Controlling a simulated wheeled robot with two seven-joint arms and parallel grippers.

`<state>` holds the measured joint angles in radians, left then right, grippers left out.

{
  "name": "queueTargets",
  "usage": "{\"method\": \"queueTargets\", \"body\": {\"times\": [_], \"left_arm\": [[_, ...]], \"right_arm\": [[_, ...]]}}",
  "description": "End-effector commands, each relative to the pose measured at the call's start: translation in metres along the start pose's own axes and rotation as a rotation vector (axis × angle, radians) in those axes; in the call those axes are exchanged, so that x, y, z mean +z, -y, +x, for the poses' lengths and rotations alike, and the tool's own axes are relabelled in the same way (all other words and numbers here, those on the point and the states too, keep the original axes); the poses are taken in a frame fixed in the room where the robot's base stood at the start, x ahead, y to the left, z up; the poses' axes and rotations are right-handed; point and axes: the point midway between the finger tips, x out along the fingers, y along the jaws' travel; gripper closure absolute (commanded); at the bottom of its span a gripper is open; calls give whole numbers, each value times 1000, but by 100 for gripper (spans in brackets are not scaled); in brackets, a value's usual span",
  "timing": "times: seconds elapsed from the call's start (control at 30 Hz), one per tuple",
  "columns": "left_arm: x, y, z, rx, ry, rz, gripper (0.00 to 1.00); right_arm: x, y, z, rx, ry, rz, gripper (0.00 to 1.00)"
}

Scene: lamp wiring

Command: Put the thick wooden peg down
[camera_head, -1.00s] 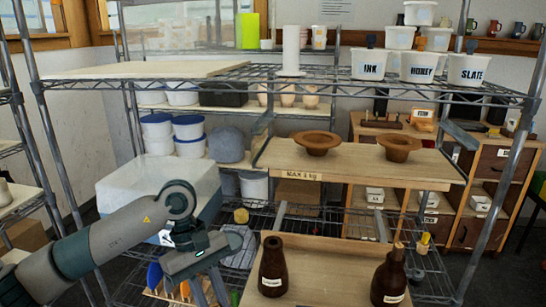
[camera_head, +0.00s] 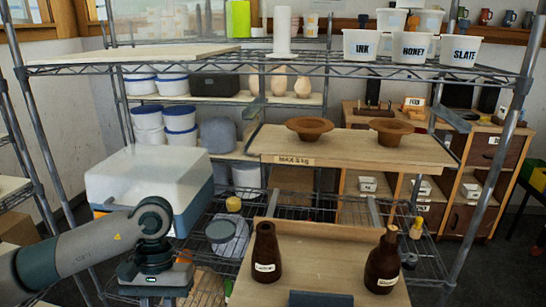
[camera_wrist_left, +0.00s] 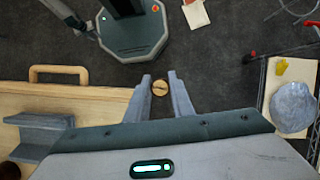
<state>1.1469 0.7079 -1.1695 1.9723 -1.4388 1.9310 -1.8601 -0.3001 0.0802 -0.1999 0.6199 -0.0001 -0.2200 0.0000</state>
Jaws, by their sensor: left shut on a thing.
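A round, light wooden peg end (camera_wrist_left: 160,87) shows between the fingertips of my left gripper (camera_wrist_left: 160,84) in the left wrist view. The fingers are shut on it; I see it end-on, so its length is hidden. Dark floor shows around it, with the edge of a wooden board (camera_wrist_left: 95,104) close to its left. In the head view, my left gripper's body (camera_head: 155,275) is at the bottom left, left of that board, and its fingers and the peg are not visible. My right gripper is not in view.
Two dark brown bottles (camera_head: 266,252) (camera_head: 384,263) stand on the board, with a grey block (camera_head: 320,299) at its front. Behind are a wire shelf and a white-and-blue box (camera_head: 150,185). Two brown bowls (camera_head: 309,128) (camera_head: 390,131) sit on a higher board.

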Motion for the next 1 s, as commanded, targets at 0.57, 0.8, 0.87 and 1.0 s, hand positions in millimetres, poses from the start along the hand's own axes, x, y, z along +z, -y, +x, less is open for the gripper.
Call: {"method": "queueTargets", "body": {"times": [0.57, 0.8, 0.87, 1.0], "left_arm": [[-17, -1, 116, 3, 7, -6, 100], [-19, 0, 143, 1, 0, -2, 100], [-19, 0, 143, 1, 0, -2, 100], [-19, 0, 142, 1, 0, -2, 100]], "right_arm": [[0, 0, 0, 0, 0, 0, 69], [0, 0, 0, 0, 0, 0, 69], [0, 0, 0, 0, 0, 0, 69], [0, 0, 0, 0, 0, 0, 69]]}}
